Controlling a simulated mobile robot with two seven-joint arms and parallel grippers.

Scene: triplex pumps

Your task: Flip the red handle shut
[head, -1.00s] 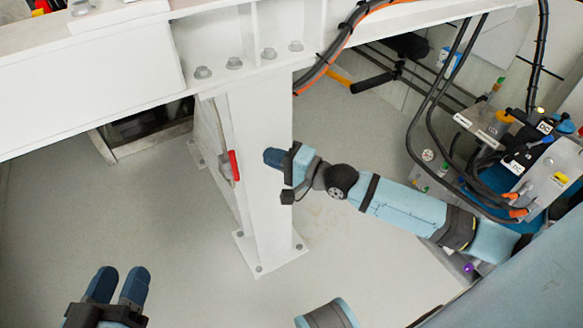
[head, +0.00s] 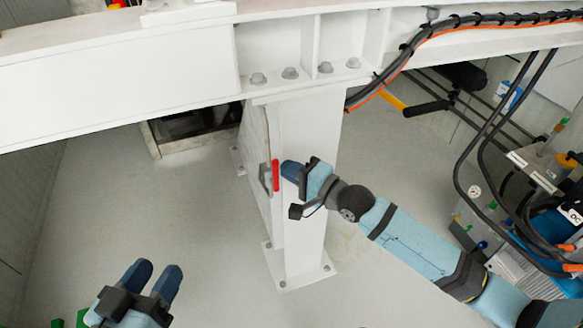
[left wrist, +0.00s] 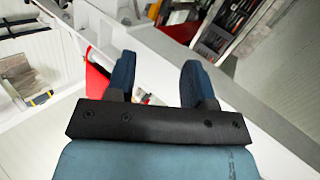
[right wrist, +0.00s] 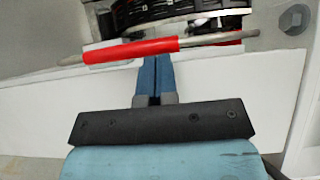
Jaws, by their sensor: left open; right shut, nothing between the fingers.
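The red handle (head: 275,175) is a short red grip on a grey fitting at the left side of the white support column (head: 305,190). In the right wrist view the red handle (right wrist: 130,51) lies across the picture on a grey rod, just beyond my fingertips. My right gripper (head: 285,170) is shut and empty, its tips close to the handle's right side; I cannot tell whether they touch it. My left gripper (head: 157,275) is open and empty, low at the left, well away from the handle. In the left wrist view the left gripper (left wrist: 155,75) shows its spread fingers.
A white beam (head: 120,90) with bolts (head: 290,73) runs above the column. Black and orange cables (head: 440,35) run along it to the right. Machinery with hoses (head: 535,200) stands at the right.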

